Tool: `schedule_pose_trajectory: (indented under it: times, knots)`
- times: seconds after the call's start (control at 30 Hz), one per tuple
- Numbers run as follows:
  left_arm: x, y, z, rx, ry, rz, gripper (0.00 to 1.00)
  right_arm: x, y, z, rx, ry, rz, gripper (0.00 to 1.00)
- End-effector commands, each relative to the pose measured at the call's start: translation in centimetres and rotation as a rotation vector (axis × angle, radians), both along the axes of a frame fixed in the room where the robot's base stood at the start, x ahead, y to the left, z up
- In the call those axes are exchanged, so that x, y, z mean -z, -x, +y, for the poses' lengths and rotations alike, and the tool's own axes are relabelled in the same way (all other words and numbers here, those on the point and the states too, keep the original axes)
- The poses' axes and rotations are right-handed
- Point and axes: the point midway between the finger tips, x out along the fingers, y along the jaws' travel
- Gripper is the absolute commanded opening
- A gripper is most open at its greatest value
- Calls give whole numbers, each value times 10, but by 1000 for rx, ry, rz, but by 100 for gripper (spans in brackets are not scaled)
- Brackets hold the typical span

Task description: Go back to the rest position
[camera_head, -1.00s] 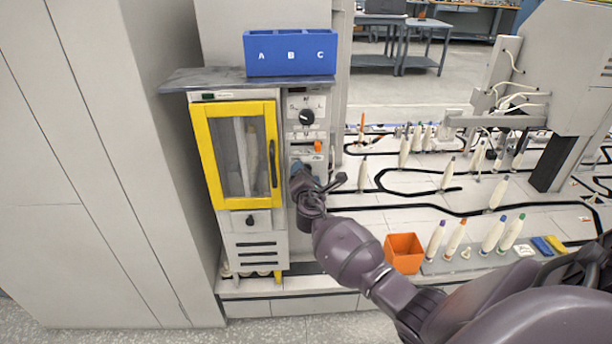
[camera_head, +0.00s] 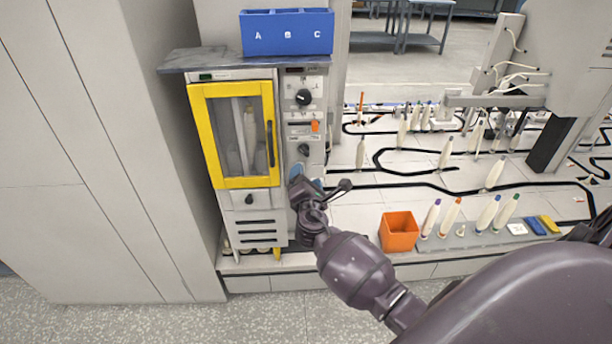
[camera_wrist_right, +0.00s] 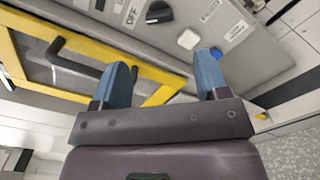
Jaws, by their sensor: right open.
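My right gripper (camera_head: 307,183) is in front of the lower part of the machine's control panel (camera_head: 292,128), just below the lower black knob (camera_head: 303,150). In the right wrist view, the right gripper (camera_wrist_right: 164,80) shows two blue fingertips spread wide apart with nothing between them. Past the fingertips are a black knob (camera_wrist_right: 158,12) beside an "OFF" label and a pale button (camera_wrist_right: 188,40). The right arm reaches in from the lower right. My left gripper is in neither view.
The yellow-framed door (camera_head: 233,184) is shut, with its dark handle (camera_head: 270,143) close to the gripper. A blue A-B-C bin (camera_head: 287,38) stands on top. An orange box (camera_head: 398,232) and several bobbins stand to the right. Open floor lies in front.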

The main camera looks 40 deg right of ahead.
Motion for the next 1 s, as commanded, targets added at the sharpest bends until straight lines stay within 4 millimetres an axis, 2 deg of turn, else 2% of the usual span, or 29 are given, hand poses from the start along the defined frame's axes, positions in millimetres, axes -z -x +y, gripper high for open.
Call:
schedule_pose_trajectory:
  times: [0.4,0.57,0.67,0.8,0.93,1.0]
  knots:
    - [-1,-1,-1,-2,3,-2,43,0,0,0,0,-3,-2,68]
    - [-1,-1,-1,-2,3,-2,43,1,-1,2,-12,-83,-42,68]
    - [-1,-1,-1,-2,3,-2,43,0,-5,9,-47,-276,-111,68]
    - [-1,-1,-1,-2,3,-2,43,-8,-7,32,-116,-619,-219,68]
    - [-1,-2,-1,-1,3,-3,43,2,11,55,-155,-961,-277,68]
    - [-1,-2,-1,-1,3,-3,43,11,28,66,-159,-1149,-294,68]
